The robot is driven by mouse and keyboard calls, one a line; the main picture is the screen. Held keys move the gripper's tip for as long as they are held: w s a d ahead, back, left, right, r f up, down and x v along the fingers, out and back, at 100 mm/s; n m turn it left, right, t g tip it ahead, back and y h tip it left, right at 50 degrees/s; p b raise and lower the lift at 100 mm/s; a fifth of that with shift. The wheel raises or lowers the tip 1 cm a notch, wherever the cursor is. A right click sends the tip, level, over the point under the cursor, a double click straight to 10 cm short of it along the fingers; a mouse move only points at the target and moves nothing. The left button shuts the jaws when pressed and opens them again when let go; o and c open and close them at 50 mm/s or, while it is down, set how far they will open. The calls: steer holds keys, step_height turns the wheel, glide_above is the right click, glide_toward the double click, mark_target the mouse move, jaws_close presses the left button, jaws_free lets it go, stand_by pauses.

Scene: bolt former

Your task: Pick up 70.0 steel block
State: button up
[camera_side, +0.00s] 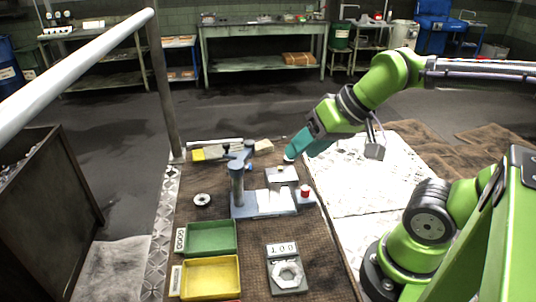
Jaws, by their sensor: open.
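My gripper (289,159) is at the end of the green arm, over the back right of the work mat. Its teal end points down and left, close above a grey block (281,175) with a dark spot on top. I cannot tell if it touches that block. The gap between the fingers is too small to make out, and nothing shows held in it. No label reading 70.0 is legible, so I cannot tell if this block is the 70.0 steel block.
A blue-grey fixture (238,184) with an upright post stands left of the block, beside a red knob (305,191). A ring (202,200) lies left.

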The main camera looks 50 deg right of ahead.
steer(key=w+d+f+n+g, duration=0.3)
steer(key=w+g, duration=0.1)
steer(key=w, duration=0.2)
steer(key=n+g+h, duration=0.2)
steer(key=n+g, duration=0.1)
steer(key=n, duration=0.5)
glide_above(274, 179)
steer(key=f, duration=0.2)
steer(key=d+r+n, duration=0.1)
steer(key=n, duration=0.1)
steer(key=f, duration=1.1)
steer(key=shift+s+f, duration=0.1)
steer(key=shift+s, duration=0.15)
steer(key=shift+w+a+f, duration=0.1)
steer(key=shift+a+f, duration=0.05)
steer(key=shift+f, duration=0.75)
steer(key=shift+w+a+f, duration=0.1)
steer(key=shift+a+f, duration=0.05)
steer(key=shift+f, duration=0.75)
steer(key=shift+a+f, duration=0.15)
steer(key=shift+f, duration=0.75)
steer(key=shift+c, duration=0.3)
jaws_close()
